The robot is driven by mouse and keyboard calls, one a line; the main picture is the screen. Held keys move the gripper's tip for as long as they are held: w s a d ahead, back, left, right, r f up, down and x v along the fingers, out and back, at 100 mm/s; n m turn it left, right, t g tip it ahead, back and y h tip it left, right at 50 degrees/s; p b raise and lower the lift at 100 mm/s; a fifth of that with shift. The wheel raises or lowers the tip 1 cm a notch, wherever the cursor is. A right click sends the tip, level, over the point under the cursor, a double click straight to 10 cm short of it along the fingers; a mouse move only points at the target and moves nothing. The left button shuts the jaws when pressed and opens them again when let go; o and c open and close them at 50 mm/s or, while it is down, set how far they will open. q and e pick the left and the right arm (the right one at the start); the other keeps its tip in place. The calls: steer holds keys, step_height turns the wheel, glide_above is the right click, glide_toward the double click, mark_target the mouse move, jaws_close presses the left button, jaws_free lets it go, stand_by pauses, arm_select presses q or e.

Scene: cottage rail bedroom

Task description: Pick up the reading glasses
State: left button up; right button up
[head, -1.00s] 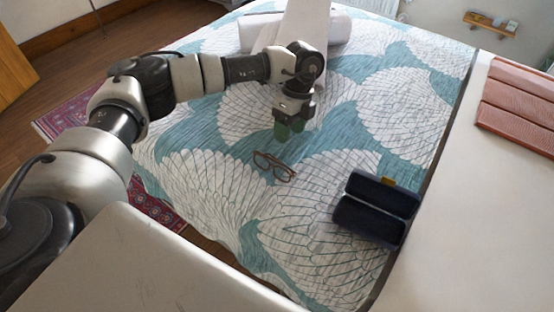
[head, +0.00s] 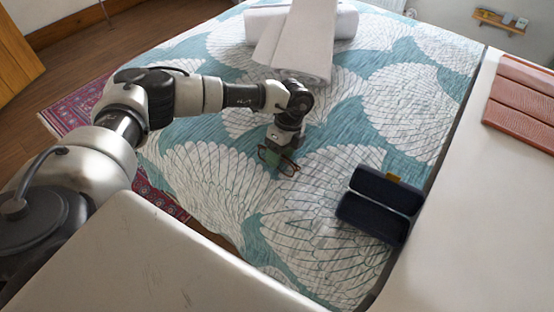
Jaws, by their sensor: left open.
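The reading glasses (head: 288,167), with thin brown frames, lie on the patterned bedspread near the middle of the head view. My left gripper (head: 272,158) points down right at them. My right gripper is not in view.
An open dark blue glasses case (head: 372,218) lies on the bed to the right of the glasses. White folded towels (head: 300,45) lie further back. The teal and white bedspread (head: 215,185) is clear around the glasses. A reddish-brown slatted item (head: 522,100) is at the right.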

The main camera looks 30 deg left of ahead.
arm_select(q)
steer(key=shift+c, duration=0.3)
steer(key=c, duration=0.8)
steer(key=shift+c, duration=0.2)
steer(key=shift+r, duration=0.15)
